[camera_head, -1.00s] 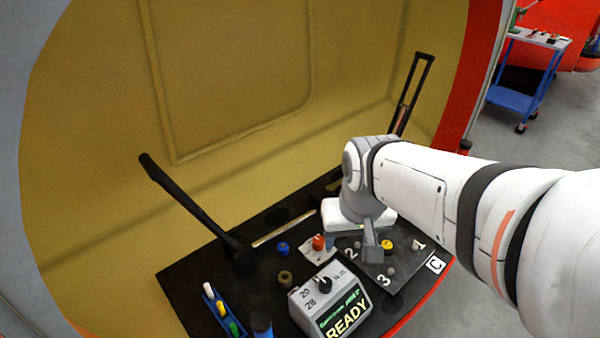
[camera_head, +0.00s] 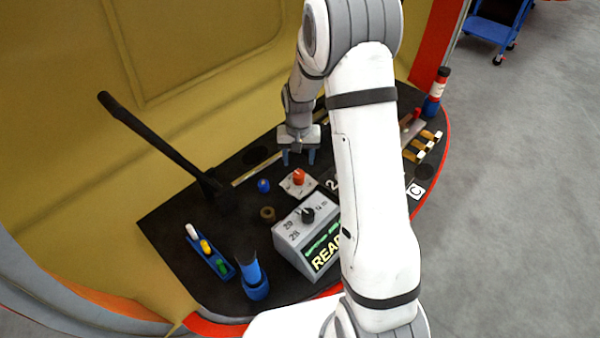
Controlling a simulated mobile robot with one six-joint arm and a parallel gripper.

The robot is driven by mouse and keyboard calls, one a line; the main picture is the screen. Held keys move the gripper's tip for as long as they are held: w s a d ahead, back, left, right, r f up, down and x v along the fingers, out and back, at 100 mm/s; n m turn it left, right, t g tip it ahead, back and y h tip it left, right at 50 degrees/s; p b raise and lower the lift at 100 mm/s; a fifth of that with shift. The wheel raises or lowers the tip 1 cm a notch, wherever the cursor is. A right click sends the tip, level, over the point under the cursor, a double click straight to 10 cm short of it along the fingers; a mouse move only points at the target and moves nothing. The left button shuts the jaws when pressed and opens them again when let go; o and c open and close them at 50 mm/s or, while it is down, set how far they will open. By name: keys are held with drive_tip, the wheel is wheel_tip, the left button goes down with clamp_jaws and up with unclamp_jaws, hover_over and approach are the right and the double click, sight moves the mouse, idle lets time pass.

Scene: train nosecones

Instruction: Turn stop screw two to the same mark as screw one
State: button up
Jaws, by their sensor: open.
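The dark plate with the stop screws is mostly behind my own arm.
A grey box (camera_head: 295,232) reading "READY" stands in front. Nearby are a blue cap (camera_head: 263,186), brown ring (camera_head: 267,213), blue holder (camera_head: 254,282) and blue tray (camera_head: 210,252). A black lever (camera_head: 155,140) rises at left. A red-and-blue bottle (camera_head: 435,92) stands at right.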

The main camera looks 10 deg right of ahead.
sight(299, 173)
wheel_tip(299, 173, down, 8)
drive_tip(key=shift+r, duration=0.25)
drive_tip(key=shift+c, duration=0.6)
